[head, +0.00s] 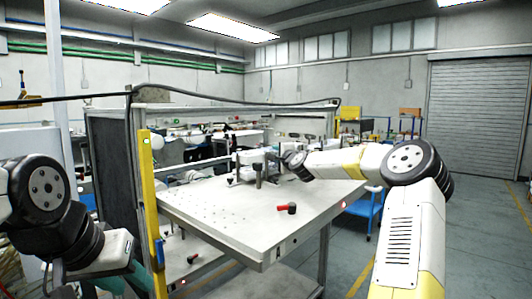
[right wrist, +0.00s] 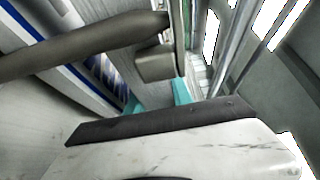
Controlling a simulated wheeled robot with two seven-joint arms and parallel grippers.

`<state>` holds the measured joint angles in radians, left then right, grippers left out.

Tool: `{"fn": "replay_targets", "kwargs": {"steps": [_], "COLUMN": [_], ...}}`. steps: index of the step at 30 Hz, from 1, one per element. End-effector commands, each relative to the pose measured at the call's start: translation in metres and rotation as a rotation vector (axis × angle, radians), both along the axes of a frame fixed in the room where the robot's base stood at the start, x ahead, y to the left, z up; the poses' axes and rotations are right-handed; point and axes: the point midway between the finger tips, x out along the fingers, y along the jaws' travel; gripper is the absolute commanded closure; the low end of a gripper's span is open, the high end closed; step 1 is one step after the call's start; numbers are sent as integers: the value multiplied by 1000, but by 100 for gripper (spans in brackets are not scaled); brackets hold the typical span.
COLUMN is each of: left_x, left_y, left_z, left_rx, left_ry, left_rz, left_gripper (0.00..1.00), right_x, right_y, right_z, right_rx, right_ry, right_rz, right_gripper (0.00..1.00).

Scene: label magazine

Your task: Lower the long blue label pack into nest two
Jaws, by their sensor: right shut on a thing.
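My right arm reaches over the table to the machine at its back. My right gripper (head: 292,160) is small and partly hidden there in the head view. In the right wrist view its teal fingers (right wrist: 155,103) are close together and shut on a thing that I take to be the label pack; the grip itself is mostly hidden. A blue and white striped surface (right wrist: 100,72) lies just left of the fingers. I cannot make out nest two. My left gripper (head: 130,282) shows teal parts low at the left, left of the table; its fingertips are unclear.
The table (head: 225,215) has a bare, hole-dotted top at the left. A red and black handle (head: 287,208) lies near its front edge. A yellow post (head: 152,205) stands at its left corner. A dark bar (right wrist: 90,45) and grey block (right wrist: 155,65) are close to my right fingers.

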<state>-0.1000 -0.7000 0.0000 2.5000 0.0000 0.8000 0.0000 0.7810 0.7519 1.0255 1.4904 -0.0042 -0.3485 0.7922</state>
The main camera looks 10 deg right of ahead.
Motion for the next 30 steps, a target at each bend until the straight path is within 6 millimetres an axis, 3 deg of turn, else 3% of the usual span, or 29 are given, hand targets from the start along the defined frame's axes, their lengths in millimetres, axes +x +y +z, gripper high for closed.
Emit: {"fn": "replay_targets", "kwargs": {"steps": [24, 25, 28, 30], "left_x": [0, 0, 0, 0], "left_y": [0, 0, 0, 0], "left_z": [0, 0, 0, 0], "left_rx": [0, 0, 0, 0], "left_ry": [0, 0, 0, 0], "left_rz": [0, 0, 0, 0], "left_gripper": [64, 64, 64, 64], "right_x": [0, 0, 0, 0], "right_y": [0, 0, 0, 0], "right_z": [-17, -18, -18, -20], "right_rx": [-1, -1, -1, -1], "right_ry": [-3, -3, -2, 1], "right_rz": [-1, -1, 0, 0], "right_gripper": [100, 71, 51, 47]}}
